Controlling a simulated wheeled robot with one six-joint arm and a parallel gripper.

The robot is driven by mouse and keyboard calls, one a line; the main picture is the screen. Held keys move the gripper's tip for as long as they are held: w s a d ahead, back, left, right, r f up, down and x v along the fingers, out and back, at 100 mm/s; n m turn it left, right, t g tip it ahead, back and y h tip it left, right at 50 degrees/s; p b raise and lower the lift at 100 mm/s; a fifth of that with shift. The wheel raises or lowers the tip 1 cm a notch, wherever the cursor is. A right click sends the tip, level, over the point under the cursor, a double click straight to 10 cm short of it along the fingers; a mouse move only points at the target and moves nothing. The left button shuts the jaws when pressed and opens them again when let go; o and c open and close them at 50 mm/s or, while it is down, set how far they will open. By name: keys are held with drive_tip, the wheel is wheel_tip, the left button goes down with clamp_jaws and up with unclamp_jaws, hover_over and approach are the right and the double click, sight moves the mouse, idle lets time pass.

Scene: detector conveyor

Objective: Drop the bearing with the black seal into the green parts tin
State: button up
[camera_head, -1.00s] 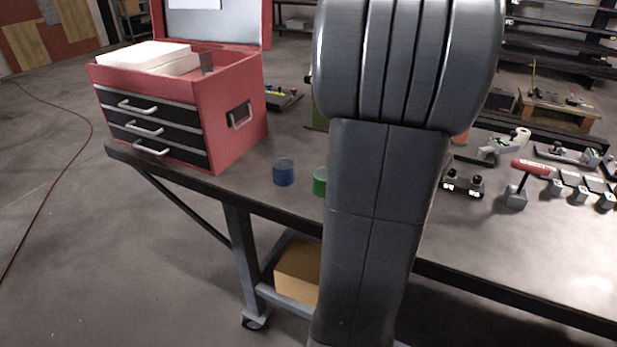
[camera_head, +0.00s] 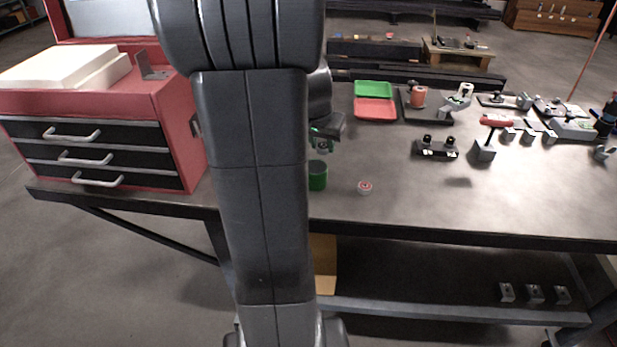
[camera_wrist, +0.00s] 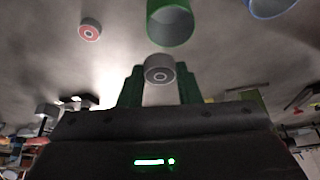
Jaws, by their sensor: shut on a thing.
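My gripper (camera_wrist: 159,90) is shut on a small bearing (camera_wrist: 158,70), a grey ring whose seal looks dark. The bearing is held between the green fingers. In the head view my gripper (camera_head: 322,141) shows beside my arm, just above and behind the green parts tin (camera_head: 318,176). The tin stands upright and open on the bench; it also shows in the wrist view (camera_wrist: 170,26), just beyond the held bearing in the picture. A second bearing with a red seal (camera_head: 364,187) lies on the bench right of the tin; it also shows in the wrist view (camera_wrist: 90,30).
A blue tin (camera_wrist: 268,7) stands near the green one; my arm hides it in the head view. A red toolbox (camera_head: 172,110) is at the left. Green and red trays (camera_head: 375,109) lie behind. Fixtures, including a black block (camera_head: 437,149), stand right. The bench's front right is clear.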

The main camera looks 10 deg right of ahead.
sight(321, 153)
wheel_tip(321, 153, down, 5)
drive_tip(key=b, duration=0.3)
drive_tip(key=shift+r, duration=0.1)
drive_tip(key=o, duration=1.1)
drive_tip(key=shift+r, duration=0.1)
drive_tip(key=v, duration=1.3)
drive_tip(key=shift+s+a+r, duration=0.15)
drive_tip(key=shift+s+r, duration=0.05)
drive_tip(key=shift+r, duration=0.05)
